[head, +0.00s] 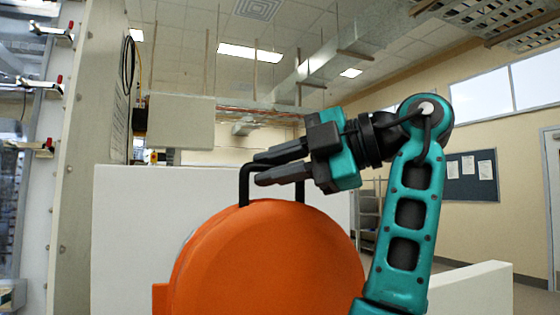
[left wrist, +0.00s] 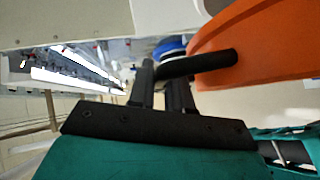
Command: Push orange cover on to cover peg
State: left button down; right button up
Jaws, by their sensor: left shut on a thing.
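The orange cover (head: 265,260) is a large round disc low in the middle of the head view, its bottom cut off by the frame. A black bar handle (head: 244,186) rises from its top. My left gripper (head: 256,169) is shut on this handle, fingers pointing left across it. In the left wrist view, the handle (left wrist: 205,65) passes at the fingertips (left wrist: 157,75), and the cover (left wrist: 265,40) fills the upper right. A blue round part (left wrist: 170,47) shows behind the handle. I cannot make out the cover peg. My right gripper is not in view.
A white wall or panel (head: 130,230) stands behind the cover. A pale upright post (head: 75,180) and metal clamps (head: 40,84) are at the left. A low white block (head: 475,290) is at the lower right. The space above the gripper looks free.

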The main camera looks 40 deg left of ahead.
pick_arm(q)
jog(key=shift+w+a+f+p, duration=0.15)
jog(key=shift+w+a, duration=0.2)
jog(key=shift+a, duration=0.3)
jog(key=shift+w+a+p, duration=0.15)
jog(key=shift+w+a, duration=0.15)
jog(key=shift+a, duration=0.35)
jog(key=shift+w+a+f+p, duration=0.15)
jog(key=shift+w+a, duration=0.2)
jog(key=shift+a, duration=0.3)
jog(key=shift+w+a, duration=0.4)
jog(key=shift+a, duration=0.4)
jog(key=shift+w+a+f+p, duration=0.1)
jog(key=shift+w+a+p, duration=0.3)
jog(key=shift+a, duration=0.4)
jog(key=shift+w+a+f+p, duration=0.1)
jog(key=shift+w+a+p, duration=0.35)
jog(key=shift+a, duration=0.35)
jog(key=shift+w+a+f+p, duration=0.1)
jog(key=shift+w+a+p, duration=0.3)
jog(key=shift+a, duration=0.4)
dwell(0.7)
jog(key=shift+w+a+f, duration=0.15)
jog(key=shift+w+a, duration=0.1)
jog(key=shift+a, duration=0.25)
dwell(0.6)
